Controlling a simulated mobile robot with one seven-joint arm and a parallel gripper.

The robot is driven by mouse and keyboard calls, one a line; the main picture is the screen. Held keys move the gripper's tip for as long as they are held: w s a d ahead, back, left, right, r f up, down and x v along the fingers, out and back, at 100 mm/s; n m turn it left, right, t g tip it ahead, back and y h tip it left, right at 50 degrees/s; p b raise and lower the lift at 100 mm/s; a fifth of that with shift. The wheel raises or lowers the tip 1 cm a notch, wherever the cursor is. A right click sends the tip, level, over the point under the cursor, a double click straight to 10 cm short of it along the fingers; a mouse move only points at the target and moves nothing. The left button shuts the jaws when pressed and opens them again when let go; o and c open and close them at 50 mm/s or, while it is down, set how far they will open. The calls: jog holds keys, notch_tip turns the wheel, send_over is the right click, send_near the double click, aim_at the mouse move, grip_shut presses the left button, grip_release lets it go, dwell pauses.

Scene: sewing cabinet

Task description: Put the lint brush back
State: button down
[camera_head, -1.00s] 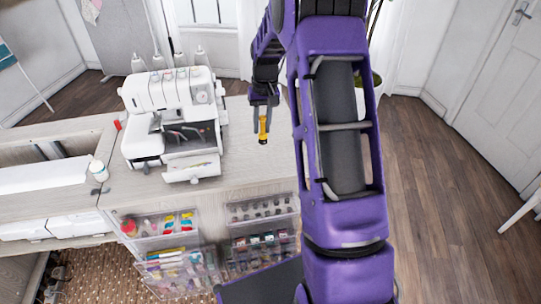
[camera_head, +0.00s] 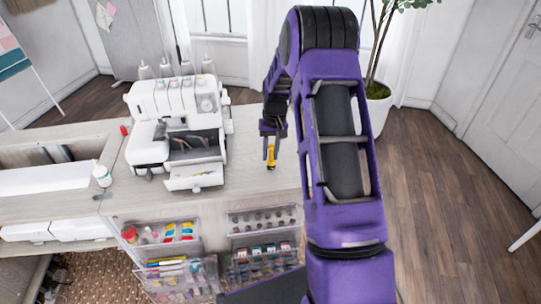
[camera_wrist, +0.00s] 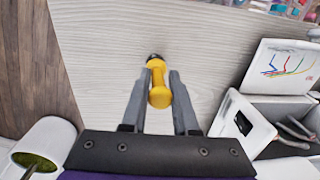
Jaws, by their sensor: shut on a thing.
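The lint brush looks like a small yellow handle with a dark end; it shows in the head view (camera_head: 270,157) and in the wrist view (camera_wrist: 158,84). My gripper (camera_head: 271,138) is shut on it and holds it pointing down over the cabinet top, right of the white serger (camera_head: 178,100). In the wrist view the brush sits between the two grey fingers of my gripper (camera_wrist: 157,103). The serger's front cover (camera_head: 195,177) is folded down, with a coloured diagram in the wrist view (camera_wrist: 285,66). Grey tools (camera_head: 190,147) lie in the opening behind it.
The pale wood cabinet top (camera_head: 245,160) is bare around the brush. Clear trays of notions (camera_head: 170,232) hang on the cabinet front. A potted plant (camera_head: 376,105) stands behind my arm.

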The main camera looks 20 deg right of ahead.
jog(key=shift+f, duration=0.45)
jog(key=shift+f, duration=0.2)
jog(key=c, duration=0.7)
grip_release()
jog(key=shift+r, duration=0.15)
jog(key=r, duration=0.8)
jog(key=d+r, duration=0.1)
jog(key=r, duration=0.3)
jog(key=shift+p, duration=0.4)
